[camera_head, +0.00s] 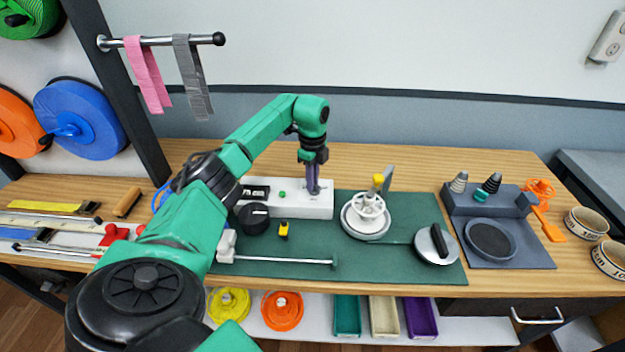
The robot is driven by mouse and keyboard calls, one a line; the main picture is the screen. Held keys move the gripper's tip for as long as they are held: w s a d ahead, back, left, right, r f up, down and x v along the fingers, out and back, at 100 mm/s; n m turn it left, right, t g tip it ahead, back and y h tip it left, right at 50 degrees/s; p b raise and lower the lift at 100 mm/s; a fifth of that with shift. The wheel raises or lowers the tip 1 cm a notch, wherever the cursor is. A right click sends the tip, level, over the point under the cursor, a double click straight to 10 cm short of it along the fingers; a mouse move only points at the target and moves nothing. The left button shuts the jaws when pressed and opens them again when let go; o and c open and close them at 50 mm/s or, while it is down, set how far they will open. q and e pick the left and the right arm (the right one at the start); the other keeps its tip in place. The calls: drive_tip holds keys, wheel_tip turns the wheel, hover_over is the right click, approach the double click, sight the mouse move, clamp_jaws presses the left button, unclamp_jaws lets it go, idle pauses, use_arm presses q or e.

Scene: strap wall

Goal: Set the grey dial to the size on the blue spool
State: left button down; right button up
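The blue spool (86,122) hangs on the wall rack at the left; no size on it is legible from here. A dark round dial (253,217) with a pale mark sits at the front left of a white box (290,206) on the green mat. A silver-grey disc with a black bar handle (428,249) lies at the mat's right; I cannot tell which of the two is the grey dial. My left gripper (313,191) points down at the right end of the white box, right of the dark dial. Its fingers look close together, but their gap is unclear. My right gripper is out of view.
A white wheel-like fixture (367,214) stands mid-mat. A metal rod (285,260) lies along the front. My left arm covers much of the left bench.

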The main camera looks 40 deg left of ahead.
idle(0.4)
use_arm(q)
drive_tip(key=shift+w+r+m+p, duration=0.1)
drive_tip(key=shift+m+p, duration=0.2)
drive_tip(key=shift+m, duration=0.8)
drive_tip(key=m, duration=0.3)
drive_tip(key=shift+w, duration=0.1)
drive_tip(key=m, duration=0.4)
drive_tip(key=shift+w+d, duration=0.1)
drive_tip(key=m, duration=0.3)
drive_tip(key=shift+w+m, duration=0.1)
drive_tip(key=shift+m, duration=0.2)
drive_tip(key=m, duration=0.5)
drive_tip(key=shift+d+m, duration=0.2)
drive_tip(key=shift+m, duration=0.1)
drive_tip(key=m, duration=0.5)
drive_tip(key=shift+d, duration=0.15)
drive_tip(key=shift+m, duration=0.4)
